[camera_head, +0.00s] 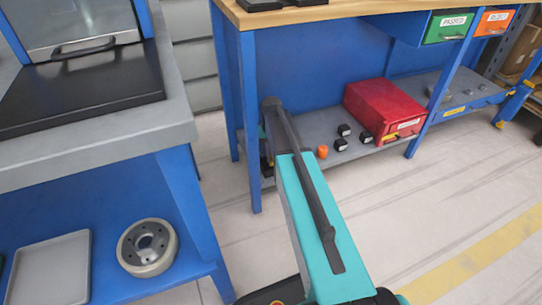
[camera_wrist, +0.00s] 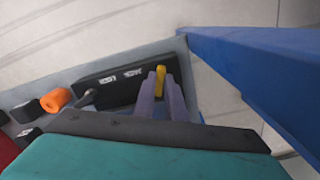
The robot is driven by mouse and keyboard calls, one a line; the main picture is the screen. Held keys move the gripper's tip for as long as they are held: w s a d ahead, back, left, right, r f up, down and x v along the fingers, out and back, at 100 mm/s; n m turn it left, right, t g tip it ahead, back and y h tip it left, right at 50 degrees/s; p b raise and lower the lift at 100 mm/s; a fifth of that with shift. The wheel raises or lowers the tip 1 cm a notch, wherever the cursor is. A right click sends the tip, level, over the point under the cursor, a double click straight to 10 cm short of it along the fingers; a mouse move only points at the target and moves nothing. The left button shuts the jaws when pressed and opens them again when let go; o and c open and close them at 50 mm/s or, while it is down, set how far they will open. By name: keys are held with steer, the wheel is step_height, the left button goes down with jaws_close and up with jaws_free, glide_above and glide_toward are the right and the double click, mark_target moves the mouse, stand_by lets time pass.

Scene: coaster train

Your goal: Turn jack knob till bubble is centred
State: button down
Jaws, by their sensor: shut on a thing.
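In the wrist view my gripper (camera_wrist: 162,78) reaches down with its two purple fingers close together, shut on a small yellow piece (camera_wrist: 160,74) that shows between their tips. I cannot tell for sure whether this piece is the jack knob. Beside the fingers lies a long black block (camera_wrist: 118,88) with small white labels. No bubble or level vial can be made out in either view. In the head view my own turquoise arm hides the gripper and what it holds, at the left end of the lower shelf.
The grey lower shelf (camera_head: 352,157) of a blue bench carries an orange knob-like piece (camera_head: 322,151), several small black blocks (camera_head: 344,130) and a red case (camera_head: 383,107). A blue bench leg (camera_wrist: 260,75) stands close to my gripper. The floor in front is clear.

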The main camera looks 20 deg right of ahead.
mark_target(271, 159)
steer(key=shift+r+m+p, duration=0.15)
steer(key=shift+m+p, duration=0.15)
steer(key=shift+p, duration=0.35)
steer(key=m+p, duration=0.2)
steer(key=p, duration=0.1)
steer(key=shift+w+m+p, duration=0.1)
steer(key=shift+m+p, duration=0.2)
steer(key=shift+p, duration=0.05)
steer(key=shift+a+m+p, duration=0.1)
steer(key=shift+m+p, duration=0.3)
steer(key=shift+p, duration=0.1)
steer(key=c, duration=1.8)
jaws_free()
step_height(271, 159, up, 14)
steer(key=p, duration=0.4)
steer(key=shift+f, duration=0.25)
